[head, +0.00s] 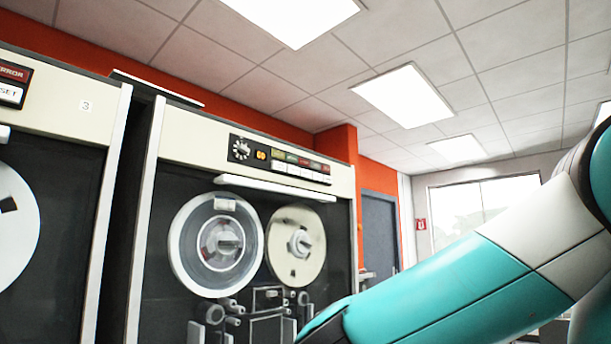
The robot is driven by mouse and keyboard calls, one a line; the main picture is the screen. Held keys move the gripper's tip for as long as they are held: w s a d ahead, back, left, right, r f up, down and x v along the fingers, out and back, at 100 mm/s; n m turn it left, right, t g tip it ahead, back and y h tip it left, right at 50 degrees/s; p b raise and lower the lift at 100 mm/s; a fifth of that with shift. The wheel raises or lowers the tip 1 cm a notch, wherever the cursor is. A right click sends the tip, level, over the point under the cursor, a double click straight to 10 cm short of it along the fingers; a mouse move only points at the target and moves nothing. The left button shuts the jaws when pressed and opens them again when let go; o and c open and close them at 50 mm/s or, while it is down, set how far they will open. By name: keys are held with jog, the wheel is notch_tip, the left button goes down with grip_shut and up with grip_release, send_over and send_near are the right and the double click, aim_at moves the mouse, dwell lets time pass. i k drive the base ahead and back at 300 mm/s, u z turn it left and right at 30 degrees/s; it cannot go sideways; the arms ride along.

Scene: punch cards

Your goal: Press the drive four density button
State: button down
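A tape drive cabinet (175,140) stands left of centre, with a cream top band and a dark front with two tape reels, a left reel (222,245) and a right reel (296,246). A dark control panel (280,160) sits on its top band, with a round knob, an orange display, coloured indicators and a row of pale buttons (300,171). The button labels are too small to read, so I cannot tell which is density. No drive number is legible on this cabinet. My arm crosses the lower right; my gripper is not in view.
Another cabinet at the left edge bears the number 3 (86,105) and part of a reel (14,212). A pale bar (275,188) sticks out below the control panel. A blue-grey door (379,232) and a window (480,205) are behind.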

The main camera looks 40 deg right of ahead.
aim_at(304, 173)
jog(key=z, duration=2.85)
jog(key=i, duration=2.3)
jog(key=u, duration=3)
